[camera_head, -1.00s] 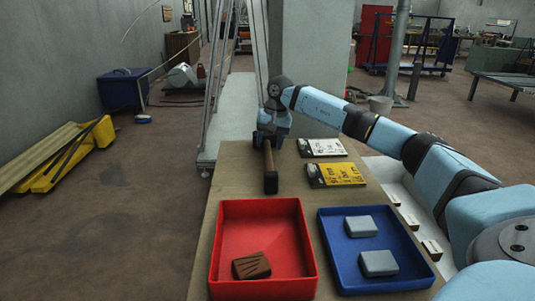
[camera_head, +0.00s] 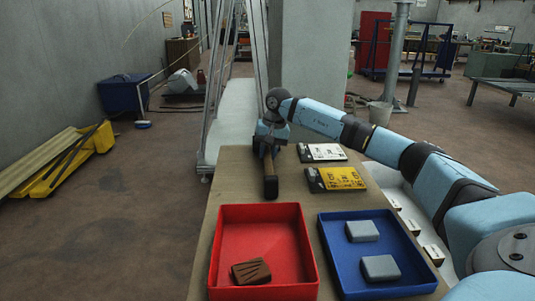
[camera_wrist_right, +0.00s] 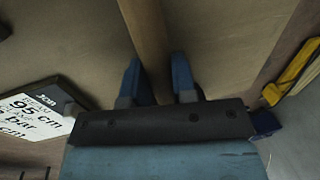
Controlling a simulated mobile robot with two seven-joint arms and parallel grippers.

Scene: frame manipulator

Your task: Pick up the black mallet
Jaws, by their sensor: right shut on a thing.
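My left gripper is not in view.
A red tray (camera_head: 287,212) holding a brown block and a blue tray (camera_head: 393,220) holding two grey blocks stand nearer to me. A yellow card (camera_head: 336,179) and a white card (camera_head: 322,152) lie right of the mallet. Bare tabletop (camera_head: 233,178) lies to its left.

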